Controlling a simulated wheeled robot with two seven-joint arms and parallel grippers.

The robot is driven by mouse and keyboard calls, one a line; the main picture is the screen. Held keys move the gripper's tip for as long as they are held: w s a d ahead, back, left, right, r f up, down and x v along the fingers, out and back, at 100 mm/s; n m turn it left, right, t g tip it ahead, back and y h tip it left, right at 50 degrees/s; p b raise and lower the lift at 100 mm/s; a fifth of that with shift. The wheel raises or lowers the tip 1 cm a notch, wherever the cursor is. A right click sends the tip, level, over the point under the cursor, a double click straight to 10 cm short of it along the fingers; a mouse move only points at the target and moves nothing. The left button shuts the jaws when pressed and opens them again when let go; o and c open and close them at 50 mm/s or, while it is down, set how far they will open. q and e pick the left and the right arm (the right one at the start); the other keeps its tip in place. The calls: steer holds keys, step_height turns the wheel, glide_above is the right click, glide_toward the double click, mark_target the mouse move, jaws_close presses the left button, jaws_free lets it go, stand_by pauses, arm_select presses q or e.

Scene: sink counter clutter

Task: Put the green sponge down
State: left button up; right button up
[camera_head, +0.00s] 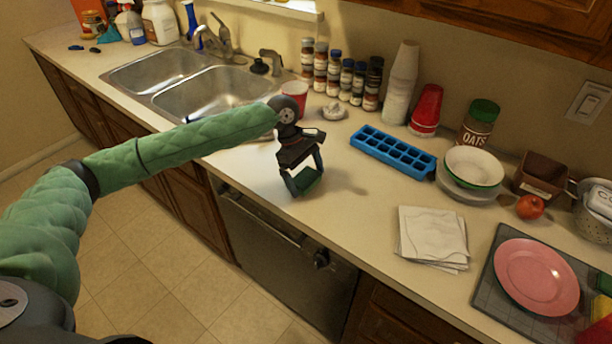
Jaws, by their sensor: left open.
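The green sponge (308,182) is at the counter's front part, right of the sink, between the fingertips of my left gripper (304,184). The gripper points down with its fingers apart, one on each side of the sponge. The sponge appears to be on or very near the counter (350,215); I cannot tell if either finger touches it. The fingers hide part of the sponge. My right gripper is not in view.
A blue ice cube tray (393,151) lies right of the gripper, with white napkins (432,237) farther right. A red cup (294,92) and a double sink (205,93) are behind. The counter just right of the sponge is clear.

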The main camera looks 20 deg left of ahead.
arm_select(q)
steer(key=b+v, duration=0.2)
steer(key=v, duration=1)
steer(key=shift+b, duration=0.3)
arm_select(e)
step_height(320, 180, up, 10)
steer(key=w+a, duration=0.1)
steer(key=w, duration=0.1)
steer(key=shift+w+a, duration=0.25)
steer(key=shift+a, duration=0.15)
arm_select(q)
steer(key=shift+r, duration=0.1)
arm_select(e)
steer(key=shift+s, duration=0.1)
